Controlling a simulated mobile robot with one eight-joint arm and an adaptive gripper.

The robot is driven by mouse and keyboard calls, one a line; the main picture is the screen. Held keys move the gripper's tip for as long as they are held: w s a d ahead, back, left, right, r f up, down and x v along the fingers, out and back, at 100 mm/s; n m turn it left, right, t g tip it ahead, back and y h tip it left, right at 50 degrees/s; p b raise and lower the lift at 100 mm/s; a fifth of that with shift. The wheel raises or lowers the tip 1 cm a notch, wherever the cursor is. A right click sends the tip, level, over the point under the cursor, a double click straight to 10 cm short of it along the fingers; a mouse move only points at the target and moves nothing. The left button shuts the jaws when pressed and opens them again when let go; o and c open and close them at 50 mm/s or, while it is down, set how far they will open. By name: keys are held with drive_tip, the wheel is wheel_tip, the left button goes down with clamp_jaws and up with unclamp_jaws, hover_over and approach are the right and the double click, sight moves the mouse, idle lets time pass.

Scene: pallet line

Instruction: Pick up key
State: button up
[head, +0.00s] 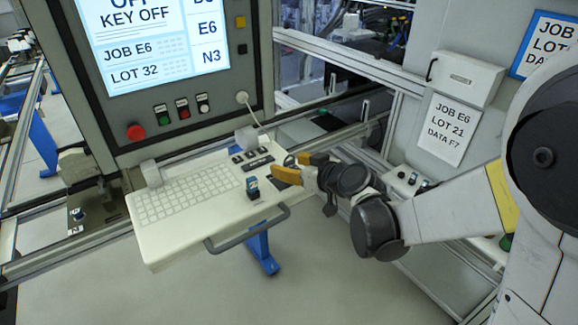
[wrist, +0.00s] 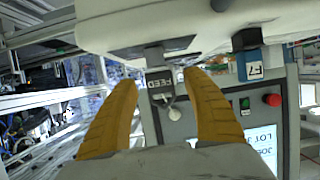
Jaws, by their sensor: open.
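A small blue-tagged item that looks like the key (head: 252,185) stands in a dark holder on the white keyboard shelf (head: 165,238), right of the keys. In the wrist view the blue tag (wrist: 251,66) with a pale label hangs at the upper right, outside the fingers. My gripper (head: 298,166) is open and empty at the shelf's right edge, to the right of the blue-tagged item and apart from it.
A screen panel (head: 160,80) with red, green and white buttons rises behind the shelf. A grey handle (head: 250,232) runs along the shelf's front edge. Labelled cabinets (head: 445,130) stand at right.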

drive_tip(key=shift+w+a+f, duration=0.1)
drive_tip(key=shift+w, duration=0.05)
drive_tip(key=c, duration=1.1)
